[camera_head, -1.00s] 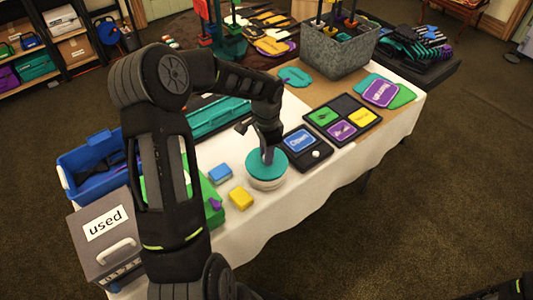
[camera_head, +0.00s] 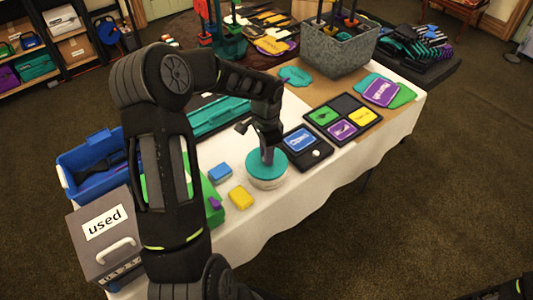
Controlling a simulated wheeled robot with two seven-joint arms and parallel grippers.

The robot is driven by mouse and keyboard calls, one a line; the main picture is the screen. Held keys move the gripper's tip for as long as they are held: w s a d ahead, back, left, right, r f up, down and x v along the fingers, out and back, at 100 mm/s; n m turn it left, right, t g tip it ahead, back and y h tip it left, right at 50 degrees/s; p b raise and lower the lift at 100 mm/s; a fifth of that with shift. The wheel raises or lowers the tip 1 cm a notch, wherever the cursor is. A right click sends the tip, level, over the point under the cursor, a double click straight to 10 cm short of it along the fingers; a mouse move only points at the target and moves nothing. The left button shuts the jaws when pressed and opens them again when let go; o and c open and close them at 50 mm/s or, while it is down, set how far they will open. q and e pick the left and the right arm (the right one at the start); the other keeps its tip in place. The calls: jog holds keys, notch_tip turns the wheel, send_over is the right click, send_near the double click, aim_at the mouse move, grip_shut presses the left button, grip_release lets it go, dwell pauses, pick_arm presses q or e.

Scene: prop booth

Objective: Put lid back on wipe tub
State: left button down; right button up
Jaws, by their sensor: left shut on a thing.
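The wipe tub (camera_head: 267,182) is a white round tub standing on the white-covered table near its front edge. A teal round lid (camera_head: 256,166) lies over its top and looks level; I cannot tell whether it is fully seated. My left gripper (camera_head: 267,157) points down at the middle of the lid and is shut on it, most likely by a knob that the fingers hide. My right gripper is not clearly seen; only a dark piece of my right arm shows at the bottom right corner.
A blue sponge (camera_head: 220,173) and a yellow sponge (camera_head: 241,198) lie left of the tub. A black tray with a blue card (camera_head: 299,139) is close on its right. A grey "used" box (camera_head: 107,240) and a blue bin (camera_head: 72,186) stand at the left end.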

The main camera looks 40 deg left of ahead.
dwell(0.3)
pick_arm(q)
jog(key=c, duration=1.2)
grip_release()
jog(key=shift+o, duration=0.7)
jog(key=o, duration=0.4)
jog(key=shift+r+p, duration=2.4)
jog(key=shift+r, duration=1.15)
jog(key=shift+c, duration=0.5)
